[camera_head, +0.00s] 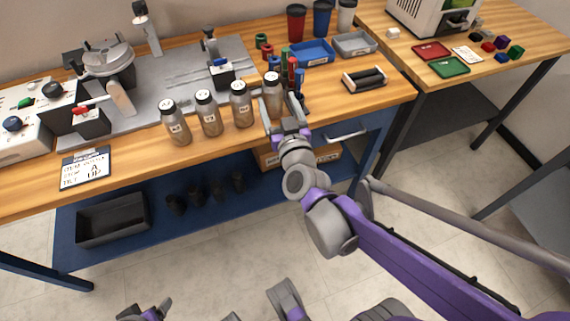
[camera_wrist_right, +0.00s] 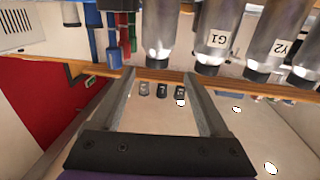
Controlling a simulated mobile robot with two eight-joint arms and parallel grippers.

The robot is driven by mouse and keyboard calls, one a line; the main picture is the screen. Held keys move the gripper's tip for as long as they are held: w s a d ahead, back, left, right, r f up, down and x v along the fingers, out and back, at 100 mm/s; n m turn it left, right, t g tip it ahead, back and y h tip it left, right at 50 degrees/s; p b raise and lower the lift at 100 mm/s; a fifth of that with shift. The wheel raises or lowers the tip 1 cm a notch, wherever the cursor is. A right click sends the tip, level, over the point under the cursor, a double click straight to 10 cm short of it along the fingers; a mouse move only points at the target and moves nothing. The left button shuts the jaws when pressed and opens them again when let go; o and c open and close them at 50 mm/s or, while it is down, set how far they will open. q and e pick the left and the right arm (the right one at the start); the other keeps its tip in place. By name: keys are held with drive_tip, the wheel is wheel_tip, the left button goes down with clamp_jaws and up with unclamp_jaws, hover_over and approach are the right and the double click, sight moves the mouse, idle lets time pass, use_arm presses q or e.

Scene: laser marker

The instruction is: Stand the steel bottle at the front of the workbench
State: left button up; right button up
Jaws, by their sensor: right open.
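Several similar steel bottles with dark-and-white caps stand upright in a slanting row on the workbench (camera_head: 140,160): one at the left (camera_head: 178,129), a second (camera_head: 209,118), a third (camera_head: 241,108) and a fourth (camera_head: 272,100) at the right. I cannot tell which one the task means. My right gripper (camera_head: 287,122) is open and empty, just in front of the fourth bottle. In the right wrist view my right gripper's fingers (camera_wrist_right: 163,100) are spread below a steel bottle (camera_wrist_right: 161,30); labels G1 and Y2 show on its neighbours. My left gripper (camera_head: 147,311) is partly cut off at the bottom edge.
Red, green and blue markers (camera_head: 292,72) stand close behind the right gripper. A black-topped block (camera_head: 364,79) lies to its right. A label board (camera_head: 86,168) lies at the front left. The bench front between the board and the right gripper is clear.

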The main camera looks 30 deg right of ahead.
drive_tip(key=s+a+f+n+g+y, duration=0.4)
drive_tip(key=s+a+f+g+y, duration=0.25)
drive_tip(key=a+f, duration=0.45)
drive_tip(key=s+f+g, duration=0.2)
drive_tip(key=s+f, duration=0.1)
drive_tip(key=s, duration=0.3)
drive_tip(key=s+f+g, duration=0.3)
drive_tip(key=s+f, duration=0.1)
drive_tip(key=s, duration=0.3)
drive_tip(key=shift+s+g, duration=0.25)
drive_tip(key=shift+g, duration=0.1)
